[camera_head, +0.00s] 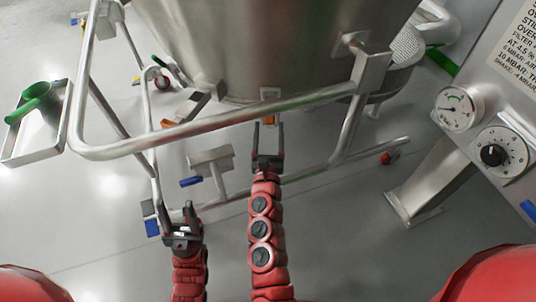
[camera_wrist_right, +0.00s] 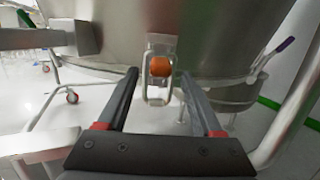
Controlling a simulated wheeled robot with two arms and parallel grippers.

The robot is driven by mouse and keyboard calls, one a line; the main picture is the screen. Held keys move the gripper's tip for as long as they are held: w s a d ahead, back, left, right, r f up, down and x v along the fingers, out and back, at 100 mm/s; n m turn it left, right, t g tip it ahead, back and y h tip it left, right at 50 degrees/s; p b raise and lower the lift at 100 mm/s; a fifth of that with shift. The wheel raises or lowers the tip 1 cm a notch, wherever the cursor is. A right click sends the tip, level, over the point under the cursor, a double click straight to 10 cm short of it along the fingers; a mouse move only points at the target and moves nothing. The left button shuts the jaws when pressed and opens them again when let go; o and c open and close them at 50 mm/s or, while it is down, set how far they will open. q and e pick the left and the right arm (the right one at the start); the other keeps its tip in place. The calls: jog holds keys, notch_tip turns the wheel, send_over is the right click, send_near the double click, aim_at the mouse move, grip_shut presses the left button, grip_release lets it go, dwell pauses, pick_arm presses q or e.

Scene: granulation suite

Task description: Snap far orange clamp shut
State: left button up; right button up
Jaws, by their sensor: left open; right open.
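A clamp with a round orange knob (camera_wrist_right: 160,66) sits on the steel vessel wall, with a wire loop hanging below it. In the head view its orange part (camera_head: 269,119) shows just beyond my right gripper (camera_head: 268,138). The right gripper is open, pointing at the clamp, with one finger on either side of it in the picture; I cannot tell whether it touches. A second orange piece (camera_head: 167,123) shows further left below the vessel rim. My left gripper (camera_head: 180,212) is open and empty near the frame's lower left post.
The steel vessel (camera_head: 265,45) fills the top centre. A tubular steel frame (camera_head: 215,124) with a rail crosses in front of it. A tray (camera_head: 55,145) with a green scoop (camera_head: 35,92) is at left. A control panel (camera_head: 500,95) with a gauge stands at right.

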jog(key=s+f+p, duration=0.1)
jog(key=s, duration=0.8)
jog(key=shift+s+a+f, duration=0.3)
jog(key=shift+a, duration=0.1)
